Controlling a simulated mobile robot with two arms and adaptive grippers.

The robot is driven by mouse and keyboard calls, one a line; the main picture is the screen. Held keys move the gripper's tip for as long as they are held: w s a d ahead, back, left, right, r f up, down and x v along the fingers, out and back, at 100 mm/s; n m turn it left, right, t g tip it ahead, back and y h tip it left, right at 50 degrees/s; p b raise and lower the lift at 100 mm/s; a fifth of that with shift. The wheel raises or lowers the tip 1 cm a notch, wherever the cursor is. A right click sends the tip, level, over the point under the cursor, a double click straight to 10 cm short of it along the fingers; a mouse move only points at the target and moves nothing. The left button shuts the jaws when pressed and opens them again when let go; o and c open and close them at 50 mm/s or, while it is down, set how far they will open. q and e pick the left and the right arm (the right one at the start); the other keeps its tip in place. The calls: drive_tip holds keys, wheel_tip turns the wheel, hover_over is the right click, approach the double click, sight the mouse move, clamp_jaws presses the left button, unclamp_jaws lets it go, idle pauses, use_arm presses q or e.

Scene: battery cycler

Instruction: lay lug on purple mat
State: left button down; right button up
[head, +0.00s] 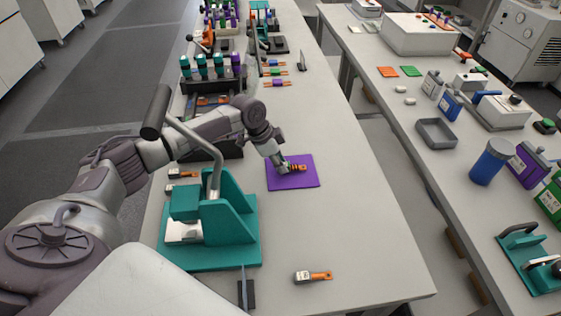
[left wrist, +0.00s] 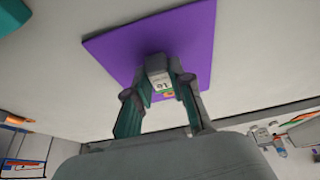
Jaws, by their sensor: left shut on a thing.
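The purple mat (head: 308,182) lies flat on the near bench, right of the teal press. It also fills the upper middle of the left wrist view (left wrist: 115,55). My left gripper (head: 287,167) is over the mat and shut on a lug (head: 298,168). I cannot tell whether the lug touches the mat. My right gripper is not in view.
A teal press (head: 215,222) with a tall lever stands left of the mat. Another lug (head: 312,277) lies on the bench near the front. A rack with teal and purple cylinders (head: 211,68) stands farther back. The bench right of the mat is clear.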

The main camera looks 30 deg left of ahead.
use_arm(q)
drive_tip(key=shift+f, duration=0.35)
drive_tip(key=shift+f, duration=0.1)
drive_tip(key=c, duration=1)
unclamp_jaws()
drive_tip(key=b+v, duration=0.2)
drive_tip(key=v, duration=1)
drive_tip(key=shift+b, duration=0.35)
